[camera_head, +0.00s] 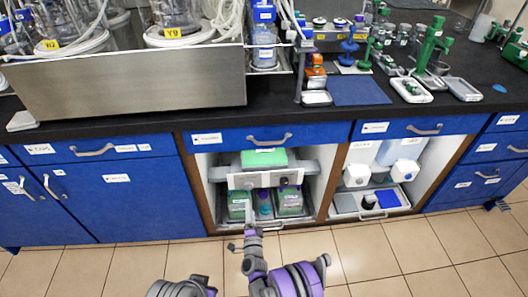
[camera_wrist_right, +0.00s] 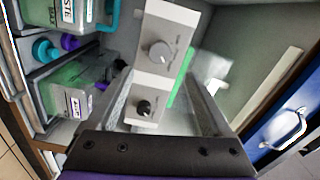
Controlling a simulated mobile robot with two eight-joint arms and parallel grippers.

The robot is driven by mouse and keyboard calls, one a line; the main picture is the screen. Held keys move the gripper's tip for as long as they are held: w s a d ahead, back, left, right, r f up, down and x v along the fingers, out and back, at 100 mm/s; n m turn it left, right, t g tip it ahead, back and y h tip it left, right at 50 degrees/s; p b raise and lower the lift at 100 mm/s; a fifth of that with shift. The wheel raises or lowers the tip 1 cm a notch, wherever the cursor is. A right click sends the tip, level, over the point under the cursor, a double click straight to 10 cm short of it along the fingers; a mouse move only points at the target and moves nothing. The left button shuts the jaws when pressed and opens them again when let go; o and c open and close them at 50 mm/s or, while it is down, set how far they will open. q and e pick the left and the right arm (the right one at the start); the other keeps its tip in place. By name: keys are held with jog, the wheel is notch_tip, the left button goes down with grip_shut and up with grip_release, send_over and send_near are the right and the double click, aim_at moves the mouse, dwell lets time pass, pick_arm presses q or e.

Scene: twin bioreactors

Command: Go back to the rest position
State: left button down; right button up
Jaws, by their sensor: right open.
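My right gripper (camera_head: 250,208) reaches up from the bottom middle to the open cabinet bay below the bench. In the right wrist view its two fingers (camera_wrist_right: 162,112) are spread apart, with nothing held between them. Ahead of them is a pale control panel (camera_wrist_right: 157,58) with two knobs, which also shows in the head view (camera_head: 265,180). Whether the fingertips touch the panel, I cannot tell. My left gripper is not in view; only a piece of my arm shows at the bottom edge.
Bottles with green contents (camera_head: 289,201) stand below the panel, beside my right gripper. The cabinet's brown side frame (camera_head: 328,185) is close on the right. A second open bay holds a tray (camera_head: 345,203). Bioreactors and racks crowd the black bench (camera_head: 130,122). Tiled floor (camera_head: 400,255) in front is clear.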

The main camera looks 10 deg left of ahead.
jog(key=w+d+r+n+g, duration=0.1)
jog(key=d+r+n+g, duration=0.15)
jog(key=r, duration=0.35)
jog(key=w+d+r+n+g, duration=0.1)
jog(key=w+d+r+n, duration=0.15)
jog(key=r, duration=0.35)
jog(key=s+d+r+n+g, duration=0.2)
jog(key=s+d+r+n, duration=0.1)
jog(key=s+d+r, duration=0.45)
jog(key=s+d+r+n+g+h, duration=0.1)
jog(key=s+d+n+g+h, duration=0.15)
jog(key=s+d, duration=0.65)
jog(key=s+d+n+g+h, duration=0.1)
jog(key=s+d+g, duration=0.3)
jog(key=s, duration=0.8)
jog(key=s+d+r+n+g+h, duration=0.1)
jog(key=s+d+h, duration=0.1)
jog(key=s+d, duration=0.75)
pick_arm(q)
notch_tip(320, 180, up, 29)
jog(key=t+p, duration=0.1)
jog(key=p, duration=2.5)
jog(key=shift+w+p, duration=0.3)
pick_arm(e)
notch_tip(320, 180, up, 29)
jog(key=s+a+t, duration=0.1)
jog(key=shift+s, duration=0.25)
